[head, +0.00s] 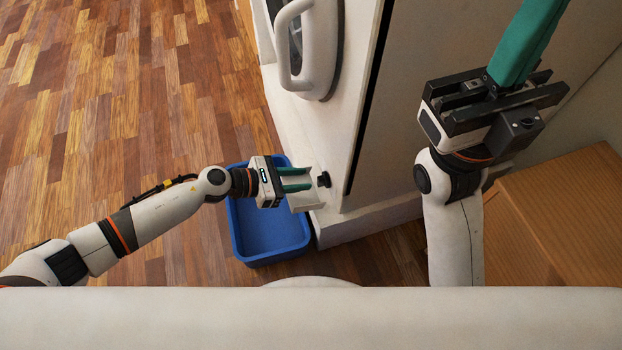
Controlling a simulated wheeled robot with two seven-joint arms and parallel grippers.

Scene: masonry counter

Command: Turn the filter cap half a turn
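The filter cap (323,179) is a small black knob low on the front of the white appliance (300,125). My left gripper (310,179) points at it from the left. Its two green fingers are apart with nothing between them, and their tips stop just short of the cap. A pale flap (306,202) sticks out below the fingers and the cap. My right gripper (525,42) is raised at the upper right, away from the cap. Its green fingers overlap in this view, so I cannot tell their gap.
A blue bin (268,252) stands on the wooden floor (120,110) below my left gripper and looks empty. The appliance's big door handle (290,50) sticks out above the cap. A wooden cabinet (570,220) stands at the right. The floor at the left is clear.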

